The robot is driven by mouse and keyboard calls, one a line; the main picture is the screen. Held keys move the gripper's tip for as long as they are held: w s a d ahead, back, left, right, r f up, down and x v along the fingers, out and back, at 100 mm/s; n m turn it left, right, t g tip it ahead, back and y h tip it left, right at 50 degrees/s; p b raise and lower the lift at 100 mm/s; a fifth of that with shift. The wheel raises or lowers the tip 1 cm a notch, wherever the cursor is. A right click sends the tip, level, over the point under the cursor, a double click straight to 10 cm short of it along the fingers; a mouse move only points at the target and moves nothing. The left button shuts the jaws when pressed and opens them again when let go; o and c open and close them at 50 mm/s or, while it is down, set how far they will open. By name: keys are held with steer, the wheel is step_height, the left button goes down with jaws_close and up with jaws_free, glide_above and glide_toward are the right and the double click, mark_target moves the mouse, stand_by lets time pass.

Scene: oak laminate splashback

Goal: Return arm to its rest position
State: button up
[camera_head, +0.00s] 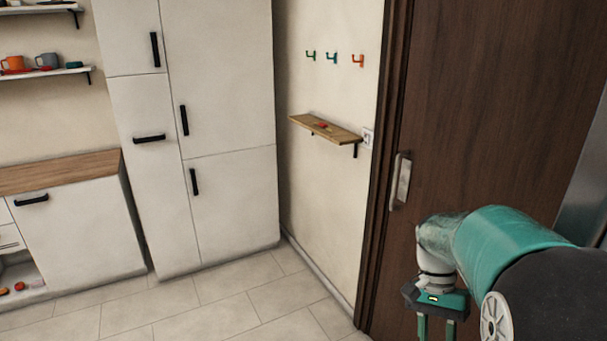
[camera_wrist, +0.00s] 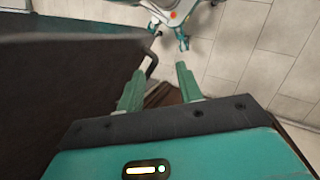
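My gripper (camera_head: 437,328) hangs at the lower right of the head view, in front of the dark wooden door (camera_head: 480,130), its fingers pointing down and cut off by the frame's lower edge. In the wrist view both green fingers of the gripper (camera_wrist: 159,80) show with a clear gap between them. The gripper is open, and nothing is between the fingers. The door (camera_wrist: 70,85) fills the left of the wrist view, close beside the left finger. My arm is bent at the right of the head view.
The door handle (camera_head: 401,181) is left of my arm. A small wall shelf (camera_head: 335,131) holds a red item, below several hooks (camera_head: 331,58). White cabinets (camera_head: 230,90) stand further left. The tiled floor (camera_head: 220,310) in front of them is clear.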

steer(key=s+a+r+n+t, duration=0.8)
steer(key=s+a+r+t, duration=0.1)
steer(key=s+a+t, duration=0.1)
steer(key=shift+n+t, duration=0.3)
steer(key=shift+t, duration=0.2)
steer(key=shift+w+a, duration=0.1)
steer(key=shift+w, duration=0.05)
